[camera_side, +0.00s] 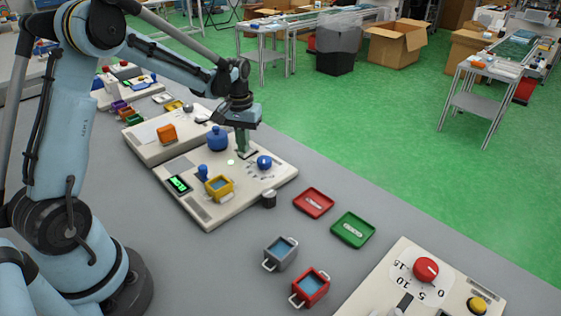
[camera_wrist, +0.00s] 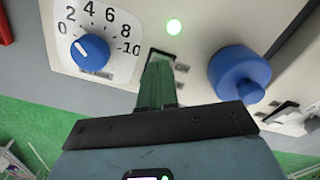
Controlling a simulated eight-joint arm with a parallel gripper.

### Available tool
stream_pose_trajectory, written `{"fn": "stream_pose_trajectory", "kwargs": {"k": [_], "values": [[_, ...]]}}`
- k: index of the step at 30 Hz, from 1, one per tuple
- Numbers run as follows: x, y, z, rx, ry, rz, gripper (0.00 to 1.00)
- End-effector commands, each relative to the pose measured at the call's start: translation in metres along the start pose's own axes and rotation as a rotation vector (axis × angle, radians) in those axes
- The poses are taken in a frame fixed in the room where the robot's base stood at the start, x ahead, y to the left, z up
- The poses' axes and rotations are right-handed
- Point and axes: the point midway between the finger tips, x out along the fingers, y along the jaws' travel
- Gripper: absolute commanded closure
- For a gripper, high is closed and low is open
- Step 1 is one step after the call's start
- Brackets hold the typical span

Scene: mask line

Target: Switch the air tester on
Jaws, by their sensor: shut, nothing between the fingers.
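The pale panel (camera_side: 268,183), likely the air tester, stands on the grey bench in the side view. It has a blue dial knob (camera_side: 264,162) and a lit green lamp (camera_side: 230,162). A small display (camera_side: 179,184) glows green. In the wrist view the dial (camera_wrist: 90,51) has a scale up to 10, and the lamp (camera_wrist: 173,27) is bright green. My gripper (camera_side: 246,153) is shut and empty, pointing down at the panel between the dial and a blue round part (camera_wrist: 240,75). Its green fingers (camera_wrist: 162,62) cover most of a dark-edged switch or slot; its position is hidden.
A yellow cup (camera_side: 219,187) and a blue plunger (camera_side: 203,173) are on the panel. Red (camera_side: 314,203) and green (camera_side: 353,230) trays, grey (camera_side: 281,253) and red (camera_side: 310,287) cups stand nearer. Another panel (camera_side: 448,283) with a red knob is at lower right.

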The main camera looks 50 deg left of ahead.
Motion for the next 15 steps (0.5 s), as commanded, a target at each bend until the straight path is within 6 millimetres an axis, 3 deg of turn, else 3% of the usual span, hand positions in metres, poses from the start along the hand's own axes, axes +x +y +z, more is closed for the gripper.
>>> {"fn": "stream_pose_trajectory", "kwargs": {"k": [15], "values": [[-0.031, 0.0, 0.0, 0.0, 0.0, 0.0, 1.0]]}}
